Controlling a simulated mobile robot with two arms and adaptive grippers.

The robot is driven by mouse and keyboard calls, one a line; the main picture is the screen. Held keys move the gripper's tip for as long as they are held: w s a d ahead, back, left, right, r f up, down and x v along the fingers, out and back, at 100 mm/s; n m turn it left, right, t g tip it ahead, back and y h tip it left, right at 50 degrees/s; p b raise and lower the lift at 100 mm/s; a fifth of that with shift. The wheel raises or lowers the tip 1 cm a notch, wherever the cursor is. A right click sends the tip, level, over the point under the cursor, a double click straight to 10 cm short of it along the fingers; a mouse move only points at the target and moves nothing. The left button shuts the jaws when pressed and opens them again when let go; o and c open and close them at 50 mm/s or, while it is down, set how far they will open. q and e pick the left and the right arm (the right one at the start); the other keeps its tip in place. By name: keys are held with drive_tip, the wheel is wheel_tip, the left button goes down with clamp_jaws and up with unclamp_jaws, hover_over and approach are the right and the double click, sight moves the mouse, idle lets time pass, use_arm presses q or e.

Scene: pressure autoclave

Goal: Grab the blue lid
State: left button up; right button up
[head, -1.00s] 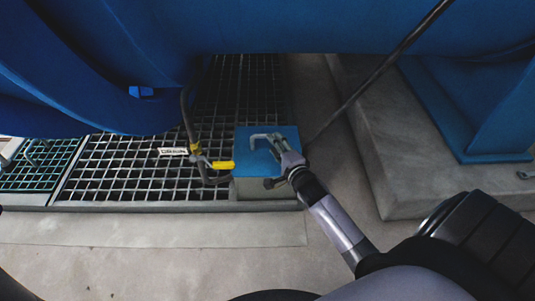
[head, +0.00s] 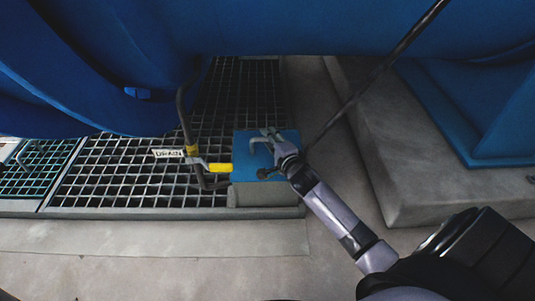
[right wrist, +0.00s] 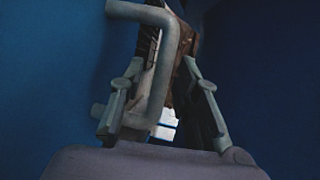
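The blue lid (head: 243,173) is a flat square plate on a grey block at the edge of the floor grating. A grey bent handle (head: 254,142) stands on the lid. My right gripper (head: 272,140) is over the lid's right side, at the handle. In the right wrist view the gripper (right wrist: 165,100) has its two fingers apart. The handle (right wrist: 163,60) shows between them, close to the left finger and overlapping it. I cannot tell whether they touch. The blue lid (right wrist: 45,90) fills the background there. My left gripper is not in view.
A pipe with a yellow valve handle (head: 219,167) stands just left of the lid. A large blue vessel (head: 300,25) hangs overhead. A thin dark rod (head: 372,82) slants down near my right gripper. A concrete plinth (head: 400,150) lies to the right. The floor in front is clear.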

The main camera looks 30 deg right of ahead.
clamp_jaws()
idle(0.7)
drive_tip(key=shift+r, duration=0.1)
